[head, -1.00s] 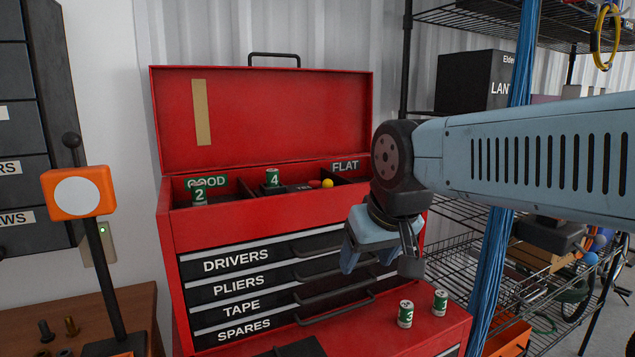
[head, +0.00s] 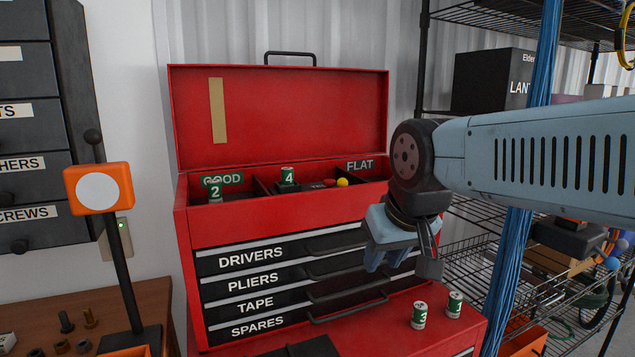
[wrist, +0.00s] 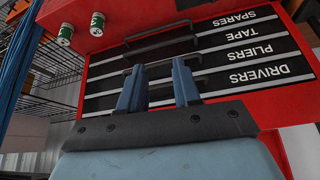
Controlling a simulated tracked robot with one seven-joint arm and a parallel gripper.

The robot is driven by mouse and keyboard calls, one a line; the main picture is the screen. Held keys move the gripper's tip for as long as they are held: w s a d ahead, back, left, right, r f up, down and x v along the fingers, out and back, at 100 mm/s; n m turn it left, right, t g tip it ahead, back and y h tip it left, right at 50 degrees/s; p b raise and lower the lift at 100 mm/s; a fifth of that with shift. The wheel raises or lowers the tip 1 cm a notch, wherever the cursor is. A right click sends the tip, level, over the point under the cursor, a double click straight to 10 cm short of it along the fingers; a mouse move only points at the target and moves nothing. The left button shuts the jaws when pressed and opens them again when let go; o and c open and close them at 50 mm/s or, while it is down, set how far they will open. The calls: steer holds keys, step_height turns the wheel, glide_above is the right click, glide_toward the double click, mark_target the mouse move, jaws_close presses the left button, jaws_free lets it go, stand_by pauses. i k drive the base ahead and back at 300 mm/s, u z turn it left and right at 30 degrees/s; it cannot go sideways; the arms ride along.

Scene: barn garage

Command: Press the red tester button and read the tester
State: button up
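The dark tester (head: 318,186) lies in the open top tray of the red toolbox (head: 278,232). A small red button (head: 330,183) and a yellow ball-shaped part (head: 342,182) show at its right end. Its face and reading are too small to make out. My gripper (head: 398,262) hangs in front of the toolbox drawers, to the right of the tester and lower in the picture. In the wrist view my gripper (wrist: 158,85) has its two blue fingers apart with nothing between them. The tester is not visible in the wrist view.
Battery 2 (head: 215,192) stands by the GOOD label; battery 4 (head: 288,175) stands near the tester. Two batteries, one numbered 3 (head: 419,315), stand on the lower red top. A blue cable bundle (head: 517,200) and wire shelves are at right. An orange-headed stand (head: 99,187) is at left.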

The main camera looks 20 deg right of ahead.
mark_target(328, 183)
steer(key=u, duration=0.35)
steer(key=k, duration=1.15)
steer(key=z, duration=0.65)
steer(key=i, duration=1)
